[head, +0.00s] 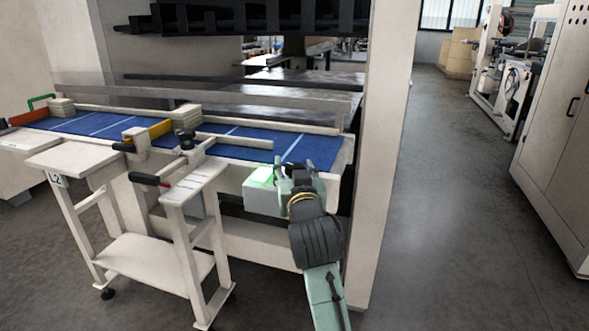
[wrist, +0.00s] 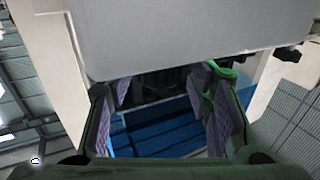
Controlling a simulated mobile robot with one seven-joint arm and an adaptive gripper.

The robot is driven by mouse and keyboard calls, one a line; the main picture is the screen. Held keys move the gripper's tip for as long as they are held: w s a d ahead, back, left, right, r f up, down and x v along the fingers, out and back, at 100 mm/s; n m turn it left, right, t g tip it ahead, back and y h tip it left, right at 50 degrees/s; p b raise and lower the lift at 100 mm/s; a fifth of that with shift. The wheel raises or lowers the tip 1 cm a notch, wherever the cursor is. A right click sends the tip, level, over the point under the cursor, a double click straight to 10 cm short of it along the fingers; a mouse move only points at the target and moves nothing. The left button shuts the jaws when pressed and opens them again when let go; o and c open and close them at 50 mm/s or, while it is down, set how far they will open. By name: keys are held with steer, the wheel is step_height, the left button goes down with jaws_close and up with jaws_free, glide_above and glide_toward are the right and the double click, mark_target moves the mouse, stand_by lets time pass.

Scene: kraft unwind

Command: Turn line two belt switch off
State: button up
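A pale box (head: 262,197) is fixed to the front of the blue belt conveyor (head: 235,150), with a bright green patch on its top. I cannot make out a switch lever or its position. My gripper (head: 294,168) is at the right end of this box, close to the conveyor's edge. In the wrist view my gripper (wrist: 162,95) has its two purple-padded fingers wide apart with nothing seen held between them. A large grey surface (wrist: 170,38) fills the top of that view, just beyond the fingertips. Whether the gripper touches the box is unclear.
A white upright post (head: 385,130) stands close to the right of my gripper. The grey floor aisle (head: 440,200) further right is clear.

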steer(key=c, duration=0.9)
steer(key=shift+a+h, duration=0.1)
steer(key=shift+h, duration=0.2)
steer(key=shift+a+m+h+p, duration=0.15)
steer(key=shift+m+h+p, duration=0.05)
steer(key=shift+m+h, duration=0.55)
steer(key=shift+a+m+h+p, duration=0.15)
steer(key=shift+m+h, duration=0.4)
steer(key=shift+h, duration=0.4)
steer(key=m+h, duration=0.1)
steer(key=h, duration=0.1)
steer(key=m+g+h, duration=0.1)
steer(key=m+h, duration=0.1)
steer(key=m+g+h, duration=0.1)
steer(key=h, duration=0.2)
steer(key=shift+w+a+f+m+b, duration=0.1)
steer(key=shift+w+a+m+b, duration=0.05)
steer(key=shift+a+m+b, duration=0.2)
steer(key=m+g+h+b, duration=0.2)
steer(key=m+g+h, duration=0.2)
steer(key=h, duration=0.1)
steer(key=shift+w, duration=0.15)
steer(key=shift+w+m+g+h+b, duration=0.1)
steer(key=shift+m+g+h+b, duration=0.45)
steer(key=shift+m+g+h, duration=0.9)
steer(key=shift+g+y, duration=0.25)
steer(key=shift+g, duration=0.3)
